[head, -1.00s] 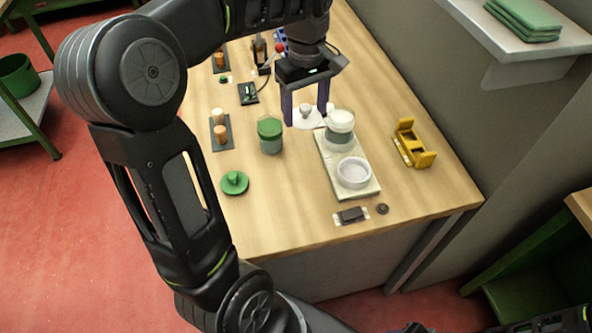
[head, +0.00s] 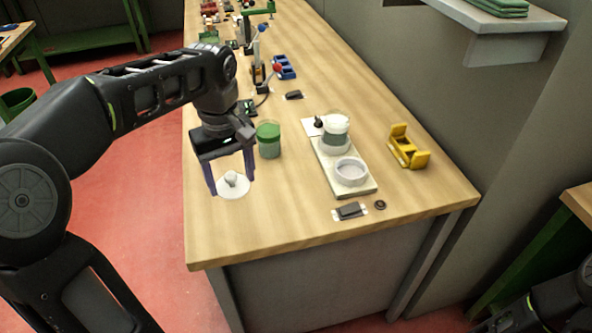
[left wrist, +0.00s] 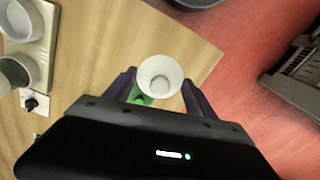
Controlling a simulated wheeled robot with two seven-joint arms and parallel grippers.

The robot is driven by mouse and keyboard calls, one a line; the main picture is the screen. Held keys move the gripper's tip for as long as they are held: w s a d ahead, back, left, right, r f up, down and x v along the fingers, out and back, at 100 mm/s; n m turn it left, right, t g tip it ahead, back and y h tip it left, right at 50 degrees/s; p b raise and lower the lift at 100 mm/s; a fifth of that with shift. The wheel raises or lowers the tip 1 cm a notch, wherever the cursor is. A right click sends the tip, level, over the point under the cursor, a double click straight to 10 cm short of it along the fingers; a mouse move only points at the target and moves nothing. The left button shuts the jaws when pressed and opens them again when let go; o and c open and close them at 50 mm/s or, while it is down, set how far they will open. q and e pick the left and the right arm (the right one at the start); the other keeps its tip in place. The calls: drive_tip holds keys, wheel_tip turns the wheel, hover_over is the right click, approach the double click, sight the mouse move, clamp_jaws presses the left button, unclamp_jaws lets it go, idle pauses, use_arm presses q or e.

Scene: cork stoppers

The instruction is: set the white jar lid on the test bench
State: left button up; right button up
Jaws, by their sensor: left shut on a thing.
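The white jar lid (head: 232,189), a round disc with a knob on top, is held between the two fingers of my left gripper (head: 232,184), over the left part of the wooden bench (head: 290,225). In the left wrist view the lid (left wrist: 160,72) shows as a pale round shape between the fingers (left wrist: 160,90). A bit of a green object (left wrist: 140,97) peeks out beside it; the lid hides most of it. The gap between lid and bench top cannot be judged. My right gripper is not in view.
A jar with green contents (head: 269,141) stands just right of my left gripper. A pale slab (head: 352,189) bears a glass jar (head: 335,133) and a white ring-shaped dish (head: 351,170). A yellow holder (head: 407,147) stands at right.

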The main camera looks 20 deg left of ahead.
use_arm(q)
drive_tip(key=shift+f, duration=0.15)
hover_over(239, 219)
wheel_tip(239, 219, down, 6)
drive_tip(key=shift+f, duration=0.1)
drive_tip(key=shift+f, duration=1.8)
drive_tip(key=shift+f, duration=0.15)
drive_tip(key=o, duration=1.3)
wheel_tip(239, 219, up, 12)
drive_tip(key=shift+r, duration=0.2)
